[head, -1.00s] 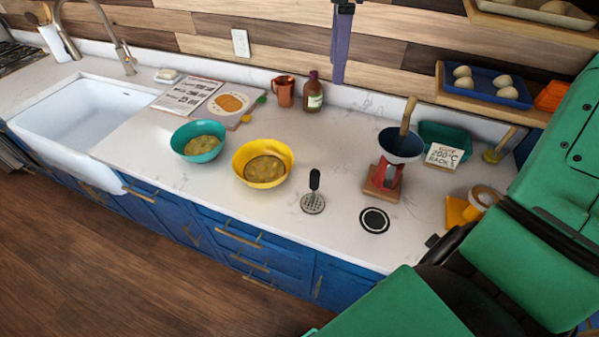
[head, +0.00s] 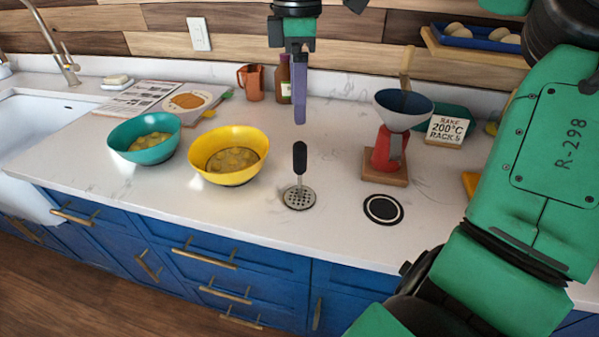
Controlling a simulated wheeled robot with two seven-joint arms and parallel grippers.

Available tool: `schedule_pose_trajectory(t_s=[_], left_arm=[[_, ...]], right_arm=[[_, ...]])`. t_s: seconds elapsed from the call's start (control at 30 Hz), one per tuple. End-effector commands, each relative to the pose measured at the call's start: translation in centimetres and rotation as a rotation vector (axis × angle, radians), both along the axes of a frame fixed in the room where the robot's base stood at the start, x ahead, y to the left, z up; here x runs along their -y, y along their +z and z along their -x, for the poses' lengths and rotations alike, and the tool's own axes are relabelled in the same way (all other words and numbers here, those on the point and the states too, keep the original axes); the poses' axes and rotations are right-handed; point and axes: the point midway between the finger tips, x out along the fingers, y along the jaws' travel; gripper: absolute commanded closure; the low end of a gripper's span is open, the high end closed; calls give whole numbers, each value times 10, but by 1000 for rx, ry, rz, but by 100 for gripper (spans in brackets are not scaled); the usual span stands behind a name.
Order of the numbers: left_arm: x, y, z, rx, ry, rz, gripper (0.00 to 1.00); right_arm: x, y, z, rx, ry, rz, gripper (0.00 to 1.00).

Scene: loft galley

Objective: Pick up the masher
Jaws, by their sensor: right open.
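The masher (head: 299,197) stands upright on the white counter near its front edge, its perforated metal head down and its black handle up. My right gripper (head: 299,115) hangs down from the top of the head view, above and behind the masher in the picture. Its purple fingers line up one behind the other, so the gap between them is hidden. It is open, and its tips show apart from the handle, a little above it in the picture. My left gripper is not in view.
A yellow bowl (head: 228,178) and a teal bowl (head: 145,158) stand left of the masher. A red scale or grinder with a funnel (head: 388,150) and a black round disc (head: 383,209) are to its right. A copper mug (head: 250,82) and brown bottle (head: 284,82) stand behind.

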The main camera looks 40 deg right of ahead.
Motion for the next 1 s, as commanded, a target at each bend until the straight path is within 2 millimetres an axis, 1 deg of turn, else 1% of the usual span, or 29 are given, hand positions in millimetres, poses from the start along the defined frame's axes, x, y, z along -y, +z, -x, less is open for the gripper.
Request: schedule_pose_trajectory(t_s=[0.07, 0.2, 0.3, 0.47, 0.6, 0.7, 0.8, 0.93, 0.97, 1.0], left_arm=[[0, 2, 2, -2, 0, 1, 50], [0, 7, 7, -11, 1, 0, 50], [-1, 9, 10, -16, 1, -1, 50], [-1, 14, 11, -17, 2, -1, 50], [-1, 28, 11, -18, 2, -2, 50], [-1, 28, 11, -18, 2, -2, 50], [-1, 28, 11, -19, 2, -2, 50], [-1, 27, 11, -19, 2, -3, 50], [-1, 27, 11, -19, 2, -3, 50], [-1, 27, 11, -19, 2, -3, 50]], right_arm=[[0, -12, 1, -3, 1, -4, 31], [0, -48, 1, -7, 3, -5, 31], [0, -70, 1, -4, 2, -3, 31], [1, -90, 1, -4, 1, -3, 31], [3, -115, 0, -7, 1, -5, 31], [4, -133, 0, -3, 0, -2, 31], [4, -138, 0, -2, 0, 0, 31], [4, -138, 0, -1, 0, 0, 31], [4, -138, 0, -1, 0, 0, 43], [4, -138, -1, -1, 0, -1, 58]])
